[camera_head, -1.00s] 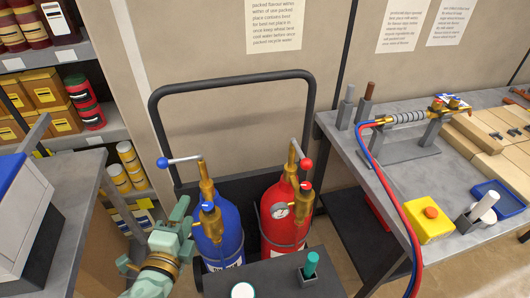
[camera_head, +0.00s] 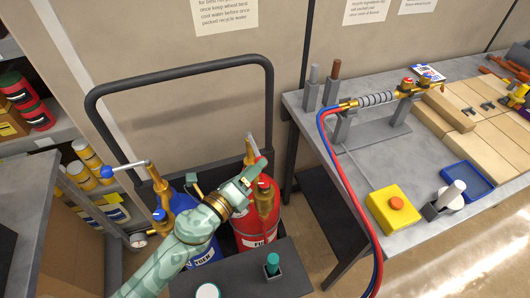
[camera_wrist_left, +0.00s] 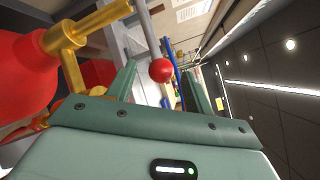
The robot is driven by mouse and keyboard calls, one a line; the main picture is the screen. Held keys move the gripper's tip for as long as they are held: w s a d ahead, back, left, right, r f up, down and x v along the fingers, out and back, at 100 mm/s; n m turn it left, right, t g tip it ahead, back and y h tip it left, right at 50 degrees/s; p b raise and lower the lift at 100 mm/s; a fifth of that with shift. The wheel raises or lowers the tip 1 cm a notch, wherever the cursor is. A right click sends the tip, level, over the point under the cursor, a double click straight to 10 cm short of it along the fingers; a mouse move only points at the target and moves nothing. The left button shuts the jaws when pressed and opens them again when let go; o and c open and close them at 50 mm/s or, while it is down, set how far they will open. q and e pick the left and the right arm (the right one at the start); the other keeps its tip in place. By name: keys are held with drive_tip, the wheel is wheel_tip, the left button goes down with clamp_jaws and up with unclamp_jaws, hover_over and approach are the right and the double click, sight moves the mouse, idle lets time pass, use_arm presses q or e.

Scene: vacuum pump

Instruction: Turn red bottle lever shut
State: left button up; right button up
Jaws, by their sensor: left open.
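The red bottle (camera_head: 265,228) stands in the cart beside the blue bottle (camera_head: 206,252). Its grey lever (camera_head: 252,143) slants from the brass valve and ends in a red ball. My left gripper (camera_head: 252,174) is at the top of the red bottle, partly covering its valve and gauge. In the left wrist view the red ball (camera_wrist_left: 161,69) shows between my two open fingers, with the lever rod above it and the brass valve (camera_wrist_left: 70,50) at the left. I cannot tell whether a finger touches the ball. My right gripper is not in view.
The blue bottle's lever with its blue ball (camera_head: 107,171) sticks out left. The cart handle (camera_head: 180,73) arches behind the bottles. A workbench (camera_head: 360,170) at right holds a torch, a yellow button box (camera_head: 393,208) and wooden blocks. Hoses (camera_head: 352,205) hang over its front edge.

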sight(256, 151)
use_arm(q)
drive_tip(key=x, duration=0.4)
drive_tip(key=shift+w+d, duration=0.15)
drive_tip(key=shift+d, duration=0.15)
drive_tip(key=shift+w+d, duration=0.3)
drive_tip(key=shift+c, duration=0.3)
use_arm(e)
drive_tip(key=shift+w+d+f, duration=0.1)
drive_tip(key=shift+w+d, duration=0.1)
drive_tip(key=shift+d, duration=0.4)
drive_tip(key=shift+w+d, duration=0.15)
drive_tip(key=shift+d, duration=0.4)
use_arm(q)
clamp_jaws()
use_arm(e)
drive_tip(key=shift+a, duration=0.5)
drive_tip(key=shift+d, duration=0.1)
